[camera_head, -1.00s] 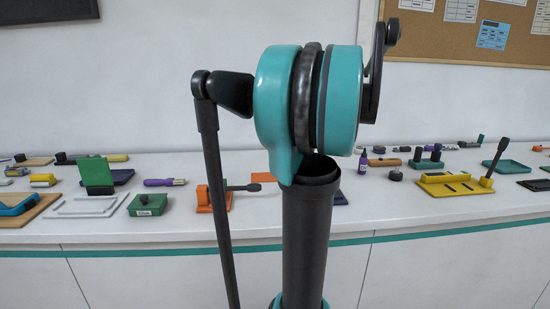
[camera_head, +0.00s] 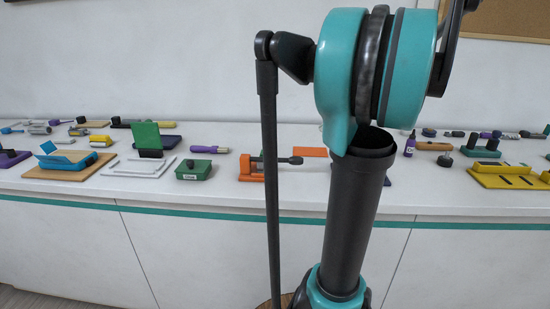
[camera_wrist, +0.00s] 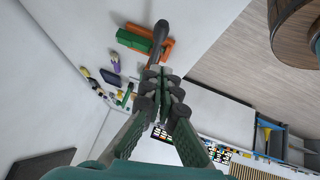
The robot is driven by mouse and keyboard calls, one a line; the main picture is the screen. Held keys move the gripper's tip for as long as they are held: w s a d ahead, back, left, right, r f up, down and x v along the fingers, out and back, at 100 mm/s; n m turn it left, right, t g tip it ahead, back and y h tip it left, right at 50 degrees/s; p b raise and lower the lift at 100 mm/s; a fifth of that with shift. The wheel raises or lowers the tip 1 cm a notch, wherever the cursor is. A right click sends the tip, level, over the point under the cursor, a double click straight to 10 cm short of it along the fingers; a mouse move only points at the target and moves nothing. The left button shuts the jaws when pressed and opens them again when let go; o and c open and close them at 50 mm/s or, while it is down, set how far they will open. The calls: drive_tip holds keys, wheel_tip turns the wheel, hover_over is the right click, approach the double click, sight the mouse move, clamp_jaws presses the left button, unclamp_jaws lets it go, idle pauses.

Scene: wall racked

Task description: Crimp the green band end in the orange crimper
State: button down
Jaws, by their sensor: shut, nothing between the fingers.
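The orange crimper (camera_head: 250,171) stands on the white counter, left of my arm, with its dark-tipped lever (camera_head: 290,160) lying about level to the right. In the wrist view the orange crimper (camera_wrist: 167,50) shows at the top, its dark lever pointing toward the camera. A green piece (camera_wrist: 134,38) shows right against it there; I cannot tell whether it is the green band or the green box. I cannot make out the green band end for certain. My gripper (camera_wrist: 160,74) is shut and empty, its tips just below the lever in that picture; the gap in depth is unclear.
A green box (camera_head: 194,170) stands left of the crimper, with a purple-handled tool (camera_head: 210,149) behind it. A flat orange piece (camera_head: 310,152) lies behind. A yellow fixture (camera_head: 505,178) is at the right. Bare counter runs along the front edge.

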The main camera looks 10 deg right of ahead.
sight(298, 158)
drive_tip(key=c, duration=1.9)
unclamp_jaws()
drive_tip(key=shift+a+r+h, duration=0.15)
drive_tip(key=shift+a+h, duration=0.1)
drive_tip(key=shift+h, duration=0.05)
drive_tip(key=shift+c, duration=0.2)
drive_tip(key=o, duration=0.5)
drive_tip(key=shift+w+a+r+g+h, duration=0.15)
drive_tip(key=shift+a+r+g+h, duration=0.15)
drive_tip(key=shift+a+r+h, duration=0.5)
drive_tip(key=shift+o, duration=1.2)
drive_tip(key=shift+r+m+h, duration=0.3)
drive_tip(key=shift+h, duration=0.4)
drive_tip(key=x, duration=1.7)
drive_tip(key=shift+f, duration=0.15)
clamp_jaws()
